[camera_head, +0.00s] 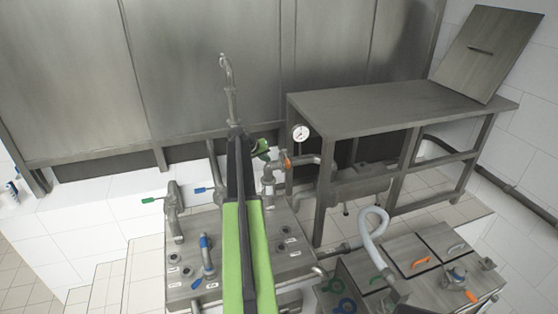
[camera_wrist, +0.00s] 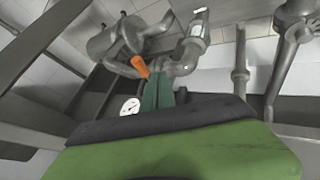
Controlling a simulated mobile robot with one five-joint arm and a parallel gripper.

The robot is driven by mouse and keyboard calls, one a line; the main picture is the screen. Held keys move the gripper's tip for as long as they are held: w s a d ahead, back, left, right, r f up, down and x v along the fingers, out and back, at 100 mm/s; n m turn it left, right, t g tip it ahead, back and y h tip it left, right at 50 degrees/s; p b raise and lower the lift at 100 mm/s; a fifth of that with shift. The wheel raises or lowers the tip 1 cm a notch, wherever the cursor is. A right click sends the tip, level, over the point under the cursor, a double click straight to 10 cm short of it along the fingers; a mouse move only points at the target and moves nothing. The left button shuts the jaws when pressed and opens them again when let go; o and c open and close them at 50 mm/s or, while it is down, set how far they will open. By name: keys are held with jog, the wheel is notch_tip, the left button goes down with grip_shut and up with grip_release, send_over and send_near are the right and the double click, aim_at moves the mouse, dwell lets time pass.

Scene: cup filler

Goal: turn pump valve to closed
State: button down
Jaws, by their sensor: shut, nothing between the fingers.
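An orange valve lever (camera_head: 287,160) sits on the grey metal pipework beside the workbench. In the wrist view the orange lever (camera_wrist: 140,66) stands at a slant on a pipe. My gripper (camera_head: 262,150) is at the far end of my green and black arm, just left of the lever. In the wrist view my gripper (camera_wrist: 159,78) shows as two green fingers pressed together, with nothing between them. Their tips are close to the right of the lever. I cannot tell whether they touch it. No label shows which valve is the pump's.
A pressure gauge (camera_head: 301,132) is mounted above the pipes, in front of the metal workbench (camera_head: 400,103). Blue (camera_head: 204,190) and green (camera_head: 152,200) levers are on the left. A white hose (camera_head: 374,240) and lidded metal boxes (camera_head: 432,243) stand at the right.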

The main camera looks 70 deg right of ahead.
aim_at(286, 158)
jog(key=s+d+f+b, duration=0.5)
jog(key=d+f+b, duration=0.1)
jog(key=d, duration=0.2)
jog(key=shift+f, duration=0.4)
jog(key=shift+d, duration=0.1)
